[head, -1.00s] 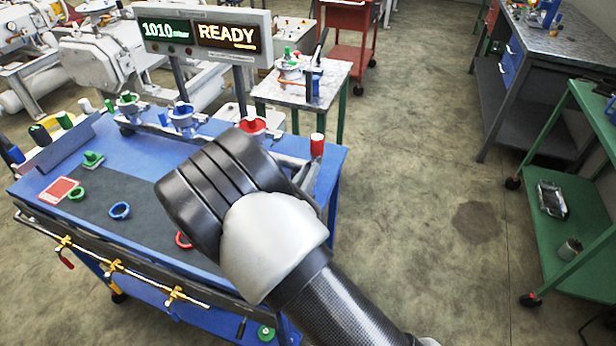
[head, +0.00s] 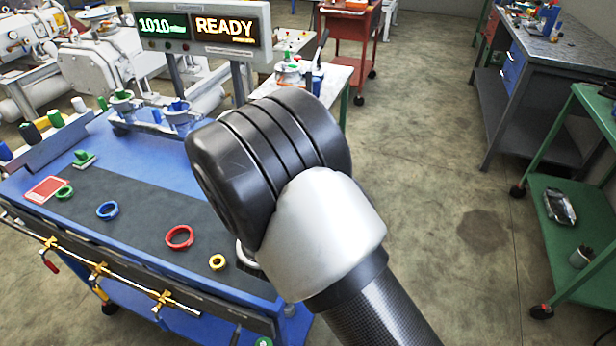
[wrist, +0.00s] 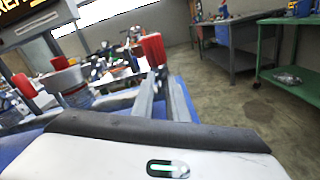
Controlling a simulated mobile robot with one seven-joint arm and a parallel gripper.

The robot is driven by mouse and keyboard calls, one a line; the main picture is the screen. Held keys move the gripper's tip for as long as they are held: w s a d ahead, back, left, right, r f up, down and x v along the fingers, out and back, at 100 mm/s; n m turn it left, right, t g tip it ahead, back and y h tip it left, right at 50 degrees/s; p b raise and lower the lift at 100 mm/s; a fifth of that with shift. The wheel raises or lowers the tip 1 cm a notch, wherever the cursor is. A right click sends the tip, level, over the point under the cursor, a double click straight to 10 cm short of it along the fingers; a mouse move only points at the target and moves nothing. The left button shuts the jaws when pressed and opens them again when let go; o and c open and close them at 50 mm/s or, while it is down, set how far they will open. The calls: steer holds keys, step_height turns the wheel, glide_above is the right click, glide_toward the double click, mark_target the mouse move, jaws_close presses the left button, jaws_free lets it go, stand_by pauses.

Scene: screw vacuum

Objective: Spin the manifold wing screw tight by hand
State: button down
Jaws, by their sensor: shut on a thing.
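My arm's dark wrist hides the right part of the bench and my fingertips in the head view. In the wrist view, my gripper (wrist: 160,82) has two grey fingers reaching forward, shut on an upright red cylinder (wrist: 153,49) at their tips. The manifold stands along the bench's back edge.
Green (head: 64,193), blue (head: 107,210), red (head: 179,237) and yellow (head: 217,262) rings lie on the dark mat. A rack (head: 50,150) of coloured cylinders stands at the left. A display (head: 200,27) reads READY. The floor at right is clear up to a green cart (head: 570,190).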

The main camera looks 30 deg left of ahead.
steer(key=shift+m+b, duration=0.3)
steer(key=shift+m, duration=0.2)
stand_by(1.1)
steer(key=c, duration=2)
jaws_free()
steer(key=s, duration=0.5)
steer(key=s+d, duration=0.1)
steer(key=s, duration=0.5)
steer(key=s+d+p, duration=0.1)
steer(key=s, duration=0.5)
steer(key=shift+s, duration=0.1)
